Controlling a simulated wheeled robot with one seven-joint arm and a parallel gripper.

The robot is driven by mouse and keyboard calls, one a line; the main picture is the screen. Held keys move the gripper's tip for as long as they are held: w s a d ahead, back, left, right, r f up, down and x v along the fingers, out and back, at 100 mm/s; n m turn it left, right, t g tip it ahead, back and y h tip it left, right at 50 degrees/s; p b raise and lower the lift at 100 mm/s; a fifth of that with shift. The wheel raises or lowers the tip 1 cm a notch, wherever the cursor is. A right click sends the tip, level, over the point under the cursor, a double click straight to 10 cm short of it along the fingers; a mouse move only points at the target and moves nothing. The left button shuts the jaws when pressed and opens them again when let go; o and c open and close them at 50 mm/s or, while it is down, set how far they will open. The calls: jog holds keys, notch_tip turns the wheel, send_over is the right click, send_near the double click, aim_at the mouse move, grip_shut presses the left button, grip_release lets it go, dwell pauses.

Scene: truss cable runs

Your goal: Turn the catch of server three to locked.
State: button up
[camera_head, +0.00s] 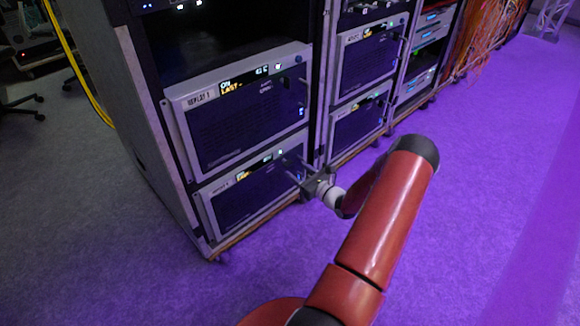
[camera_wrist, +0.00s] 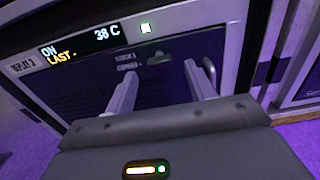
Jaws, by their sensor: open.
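My gripper (camera_head: 308,182) is open at the right side of the lower server (camera_head: 245,196) in the nearest rack. In the wrist view, my two fingers (camera_wrist: 164,77) point at that server's front (camera_wrist: 85,92), apart and with nothing between them. A small dark grey lever, apparently the catch (camera_wrist: 160,59), lies flat just beyond the fingertips, beside two lines of small blurred print. I cannot tell whether it touches a finger or which way it is set. The server's name tag (camera_wrist: 23,66) is blurred; its number looks like 2. I cannot tell which unit is server three.
A pale bar handle (camera_wrist: 209,72) stands out just right of my right finger. Another server (camera_head: 240,105) sits above. More racks (camera_head: 362,80) continue to the right. A yellow cable (camera_head: 75,60) hangs at the left. The purple floor (camera_head: 480,160) to the right is clear.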

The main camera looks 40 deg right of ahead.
aim_at(290, 165)
jog(key=shift+w+a, duration=0.2)
jog(key=shift+w, duration=1.8)
jog(key=c, duration=1)
